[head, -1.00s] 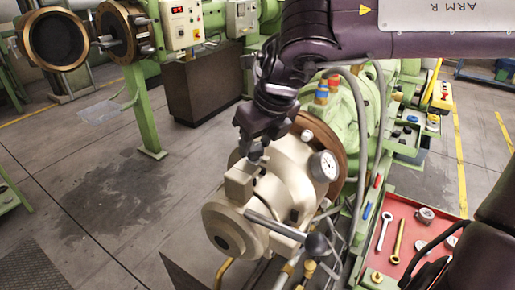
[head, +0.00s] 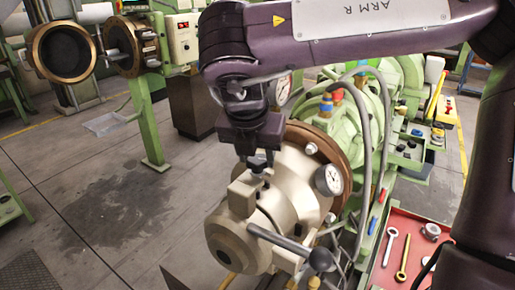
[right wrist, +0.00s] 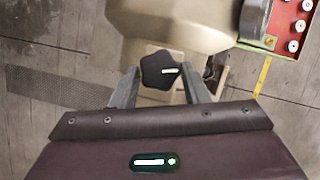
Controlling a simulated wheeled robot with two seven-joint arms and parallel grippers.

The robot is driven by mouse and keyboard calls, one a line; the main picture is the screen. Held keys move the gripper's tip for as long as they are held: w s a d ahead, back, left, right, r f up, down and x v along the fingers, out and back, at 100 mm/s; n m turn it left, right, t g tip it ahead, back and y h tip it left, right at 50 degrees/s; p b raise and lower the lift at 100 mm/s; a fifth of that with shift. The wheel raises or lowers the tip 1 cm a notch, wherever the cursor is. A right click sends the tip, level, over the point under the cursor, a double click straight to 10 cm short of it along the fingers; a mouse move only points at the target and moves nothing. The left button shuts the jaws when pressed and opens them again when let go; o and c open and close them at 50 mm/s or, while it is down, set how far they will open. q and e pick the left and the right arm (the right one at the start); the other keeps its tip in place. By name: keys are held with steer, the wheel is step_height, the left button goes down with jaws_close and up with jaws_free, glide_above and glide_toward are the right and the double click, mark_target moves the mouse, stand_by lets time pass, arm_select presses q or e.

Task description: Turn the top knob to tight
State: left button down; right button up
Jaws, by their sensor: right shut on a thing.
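The top knob (right wrist: 161,70) is a small black lobed knob with a white mark. It sits on top of the cream extruder head (head: 285,205). In the right wrist view it lies between my two fingertips, with the white mark pointing right. My right gripper (head: 258,162) comes down from above and is shut on the knob; in the right wrist view its fingers (right wrist: 162,78) touch or nearly touch the knob's sides. In the head view the gripper mostly hides the knob. My left gripper is not in view.
A lever with a black ball (head: 320,261) sticks out at the front of the head. A red tray (head: 408,220) with tools lies at the right. Open floor (head: 100,215) is at the left.

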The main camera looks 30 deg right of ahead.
steer(key=m+p, duration=0.2)
steer(key=shift+w+a+r+g+p, duration=0.1)
steer(key=shift+r+g+p, duration=0.2)
steer(key=shift+g, duration=0.1)
steer(key=shift+f+m+g+p, duration=0.2)
steer(key=shift+m+g+p, duration=0.1)
steer(key=shift+m+p, duration=0.6)
steer(key=shift+h, duration=0.3)
steer(key=o, duration=1)
